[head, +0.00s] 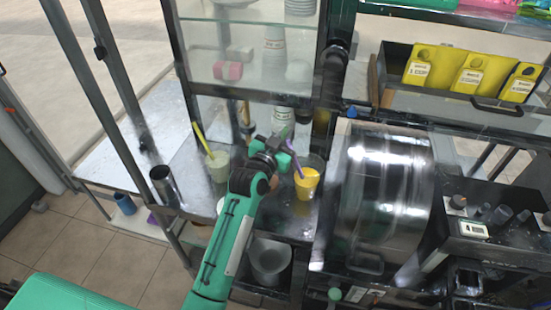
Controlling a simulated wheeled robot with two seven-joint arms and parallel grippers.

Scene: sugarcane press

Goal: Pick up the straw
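A purple straw (297,165) stands tilted in a cup of yellow drink (307,182) on the dark counter. A yellow-green straw (203,139) leans out of a pale cup (218,166) further left. My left gripper (284,152) is between the two cups, close beside the upper part of the purple straw. The picture is too small to tell whether its fingers are open, shut or touching the straw. My arm hides part of the counter. My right gripper is not in view.
A large shiny metal drum (385,195) stands right of the yellow cup. A glass-fronted cabinet (250,45) rises behind the cups.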

